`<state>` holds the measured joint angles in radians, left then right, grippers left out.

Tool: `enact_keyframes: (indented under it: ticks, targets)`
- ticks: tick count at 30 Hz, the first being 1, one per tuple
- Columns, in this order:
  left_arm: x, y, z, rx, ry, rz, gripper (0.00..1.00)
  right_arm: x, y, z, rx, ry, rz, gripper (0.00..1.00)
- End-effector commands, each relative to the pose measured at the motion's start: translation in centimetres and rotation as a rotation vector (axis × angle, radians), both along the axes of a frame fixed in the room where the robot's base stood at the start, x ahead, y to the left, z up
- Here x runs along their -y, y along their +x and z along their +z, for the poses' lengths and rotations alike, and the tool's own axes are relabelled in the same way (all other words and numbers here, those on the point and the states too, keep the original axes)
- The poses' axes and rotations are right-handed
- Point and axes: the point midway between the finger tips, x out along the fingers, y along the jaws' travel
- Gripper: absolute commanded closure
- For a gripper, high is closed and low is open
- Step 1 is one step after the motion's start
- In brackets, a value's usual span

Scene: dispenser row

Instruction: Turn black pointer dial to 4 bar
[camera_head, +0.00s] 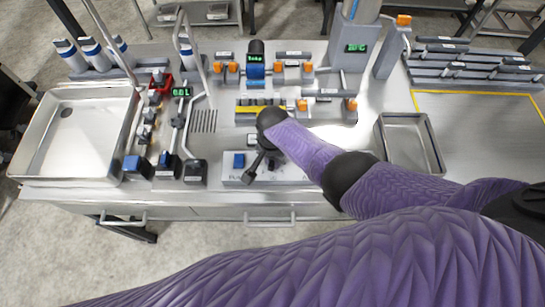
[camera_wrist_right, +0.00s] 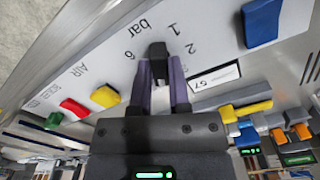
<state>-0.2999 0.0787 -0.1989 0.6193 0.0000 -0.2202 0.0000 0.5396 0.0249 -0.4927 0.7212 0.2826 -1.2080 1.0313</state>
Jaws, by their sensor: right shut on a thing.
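In the right wrist view, the black pointer dial (camera_wrist_right: 157,50) sits on a pale panel (camera_wrist_right: 85,70) with a printed scale around it. The word "bar" and several numerals show, among them 1, 2 and 6. My right gripper (camera_wrist_right: 159,72) is shut on the dial, a finger on each side. The fingers cover part of the scale; I cannot read which mark the pointer faces. In the head view my right gripper (camera_head: 264,150) is over the front panel, where my arm hides much of it. My left gripper is not in view.
A blue switch (camera_wrist_right: 262,22) is on the same panel beside the dial. Yellow (camera_wrist_right: 105,97), red (camera_wrist_right: 73,107) and green (camera_wrist_right: 53,120) parts are on the other side. A metal tray (camera_head: 410,145) stands to the right on the bench, and a large sink (camera_head: 75,135) is at the left.

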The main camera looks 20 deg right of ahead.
Motion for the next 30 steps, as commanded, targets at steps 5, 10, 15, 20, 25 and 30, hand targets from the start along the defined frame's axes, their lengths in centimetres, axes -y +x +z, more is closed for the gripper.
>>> enact_keyframes:
  ticks: [5, 10, 15, 20, 25, 30]
  targets:
    - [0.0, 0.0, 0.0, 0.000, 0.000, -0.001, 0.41, 0.1, 0.3, 0.2, 0.008, -0.002, -0.005, 1.00]
    - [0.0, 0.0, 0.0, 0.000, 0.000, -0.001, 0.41, 0.1, 0.3, 0.2, 0.008, -0.002, -0.005, 1.00]
    - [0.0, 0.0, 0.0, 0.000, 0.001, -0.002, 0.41, 0.1, 0.2, 0.2, 0.007, -0.001, -0.004, 0.55]
    - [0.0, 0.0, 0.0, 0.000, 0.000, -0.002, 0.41, 0.0, 0.2, 0.1, 0.004, -0.001, -0.004, 0.43]
    - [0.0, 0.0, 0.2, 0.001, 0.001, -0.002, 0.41, 0.0, 0.1, 0.2, 0.004, 0.000, -0.004, 0.43]
    - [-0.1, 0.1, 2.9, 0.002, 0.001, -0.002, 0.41, 0.0, 0.1, 3.9, 0.005, 0.001, -0.005, 0.43]
